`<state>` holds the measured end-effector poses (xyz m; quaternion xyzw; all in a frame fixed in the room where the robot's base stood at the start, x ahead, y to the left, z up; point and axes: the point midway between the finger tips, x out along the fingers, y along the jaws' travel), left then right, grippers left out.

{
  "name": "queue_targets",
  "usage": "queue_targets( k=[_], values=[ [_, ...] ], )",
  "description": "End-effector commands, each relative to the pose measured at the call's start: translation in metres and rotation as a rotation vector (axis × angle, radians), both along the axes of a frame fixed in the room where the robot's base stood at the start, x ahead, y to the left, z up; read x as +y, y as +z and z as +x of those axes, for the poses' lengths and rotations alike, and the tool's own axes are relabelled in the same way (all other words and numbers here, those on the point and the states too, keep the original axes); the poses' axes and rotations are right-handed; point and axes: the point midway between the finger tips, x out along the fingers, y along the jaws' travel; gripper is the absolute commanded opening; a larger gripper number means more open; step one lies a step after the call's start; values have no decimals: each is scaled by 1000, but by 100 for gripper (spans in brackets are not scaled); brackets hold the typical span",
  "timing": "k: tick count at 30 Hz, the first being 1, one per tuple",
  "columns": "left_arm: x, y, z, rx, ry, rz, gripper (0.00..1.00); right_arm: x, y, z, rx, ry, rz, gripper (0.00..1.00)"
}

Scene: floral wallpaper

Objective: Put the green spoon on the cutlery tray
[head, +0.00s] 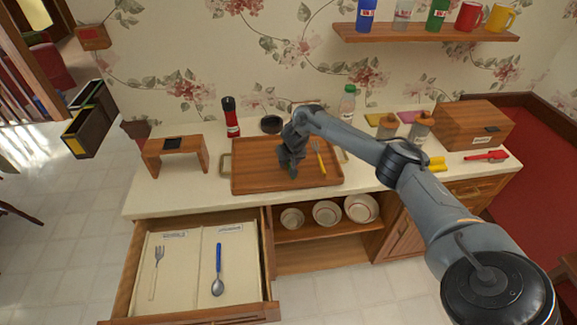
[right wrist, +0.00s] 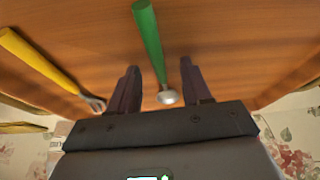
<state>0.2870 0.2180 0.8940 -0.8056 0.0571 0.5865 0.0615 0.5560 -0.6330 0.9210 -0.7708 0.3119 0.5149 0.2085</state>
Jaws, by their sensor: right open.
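The green spoon (right wrist: 148,35) lies on the wooden tray (head: 262,182) on the counter. In the right wrist view its handle points away and its metal bowl is between my right fingers. My right gripper (right wrist: 160,78) is open around the spoon's bowl end, with gaps on both sides. In the head view the right gripper (head: 291,168) is low over the tray and hides most of the spoon. An open drawer below holds a cream two-part cutlery tray (head: 184,290), with a fork (head: 156,270) left and a blue-handled spoon (head: 218,268) right. My left gripper is not in view.
A yellow-handled fork (head: 319,158) lies on the wooden tray beside the gripper. A small wooden stand (head: 176,146) is at the left, a wooden box (head: 472,125) at the right. A bottle (head: 347,104) and jars stand behind. Bowls (head: 326,212) sit below the counter.

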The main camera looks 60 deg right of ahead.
Motion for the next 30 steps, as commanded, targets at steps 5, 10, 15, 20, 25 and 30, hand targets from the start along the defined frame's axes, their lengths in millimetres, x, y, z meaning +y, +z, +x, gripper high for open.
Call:
queue_targets(
  k=[5, 10, 15, 20, 25, 30],
  values=[
    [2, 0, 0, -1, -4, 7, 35, 0, 0, 0, 0, 0, 0, 48],
    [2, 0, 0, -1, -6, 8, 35, 0, 0, 0, 0, 0, 0, 48],
    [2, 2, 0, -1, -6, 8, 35, 0, 0, 0, 0, 0, 0, 48],
    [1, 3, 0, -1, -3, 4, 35, 0, -2, 0, 0, 0, 0, 44],
    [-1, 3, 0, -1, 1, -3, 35, 0, -2, 0, 0, 0, 0, 18],
    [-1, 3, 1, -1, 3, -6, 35, 0, -2, 0, 0, 0, 0, 0]
  ],
)
